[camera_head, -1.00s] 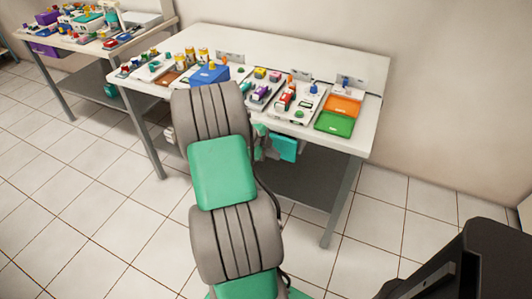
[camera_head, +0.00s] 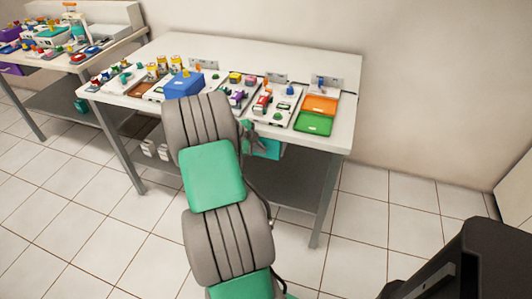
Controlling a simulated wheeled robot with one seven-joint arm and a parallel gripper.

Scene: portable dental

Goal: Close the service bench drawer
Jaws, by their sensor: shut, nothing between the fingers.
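The service bench (camera_head: 345,125) is a white-topped table with grey legs. Under its front edge is a teal drawer (camera_head: 267,150), only partly in view. How far it stands out from the bench is hard to tell. My grey and green arm rises through the middle of the picture and covers part of the bench front. My gripper (camera_head: 252,138), small, dark and partly hidden behind the arm, is shut and empty just left of the drawer front. I cannot tell whether it touches the drawer.
The bench top carries a blue box (camera_head: 184,84), an orange tray (camera_head: 320,104), a green tray (camera_head: 313,123) and several small items. A second bench (camera_head: 125,42) with a purple drawer (camera_head: 14,68) stands at the left. Tiled floor is clear at the front left and right.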

